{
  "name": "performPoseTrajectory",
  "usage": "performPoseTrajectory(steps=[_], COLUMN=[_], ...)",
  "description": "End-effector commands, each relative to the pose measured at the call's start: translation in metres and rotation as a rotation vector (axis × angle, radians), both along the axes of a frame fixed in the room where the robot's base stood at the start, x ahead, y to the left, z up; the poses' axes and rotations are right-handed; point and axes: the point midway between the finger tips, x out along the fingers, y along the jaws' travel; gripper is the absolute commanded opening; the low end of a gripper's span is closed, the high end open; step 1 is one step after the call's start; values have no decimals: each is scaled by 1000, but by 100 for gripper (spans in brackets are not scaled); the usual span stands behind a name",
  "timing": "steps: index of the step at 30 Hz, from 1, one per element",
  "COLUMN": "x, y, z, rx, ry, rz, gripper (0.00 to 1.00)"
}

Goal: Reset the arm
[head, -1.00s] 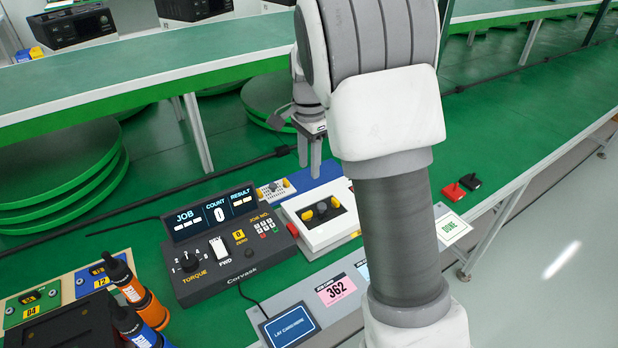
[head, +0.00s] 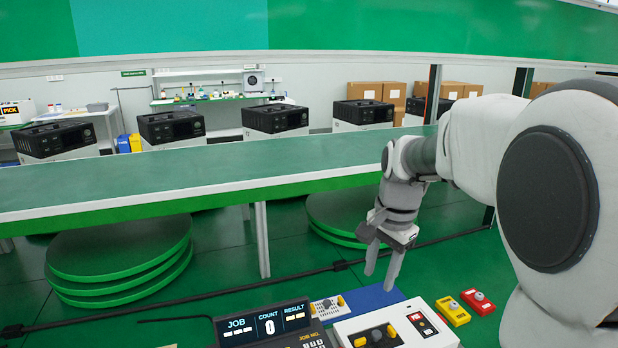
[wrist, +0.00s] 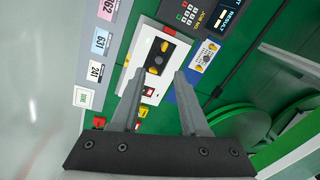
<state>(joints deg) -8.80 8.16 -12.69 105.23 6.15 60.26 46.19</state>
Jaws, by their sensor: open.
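My gripper (head: 382,262) hangs from my arm at the right of the head view, fingers pointing down. It is open, with nothing between its fingers. It is above the back edge of the bench, over the blue patch near the white fixture (head: 405,335). In the wrist view the two fingers (wrist: 157,88) stand apart, with the white fixture (wrist: 133,66) with its yellow knobs beyond them.
The dark controller box (head: 255,328), showing count 0, is left of the fixture. A yellow button box (head: 453,312) and a red one (head: 478,301) stand to its right. A long green-topped conveyor (head: 200,178) runs behind. Stacked green discs (head: 120,270) lie beneath it.

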Motion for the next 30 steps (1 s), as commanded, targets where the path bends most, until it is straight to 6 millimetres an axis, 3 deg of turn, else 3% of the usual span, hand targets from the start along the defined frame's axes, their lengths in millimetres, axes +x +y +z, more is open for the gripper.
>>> performPoseTrajectory(steps=[1, 3, 13, 21, 30], x=[-15, -32, -120, -183, -210], y=[0, 1, 5, 7, 7], z=[16, 30, 73, 81, 76], rx=[0, -6, -96, -235, -327], ry=[-29, -65, -228, -332, -369], rz=[50, 125, 474, 736, 866], gripper=[45, 45, 45, 45, 45])
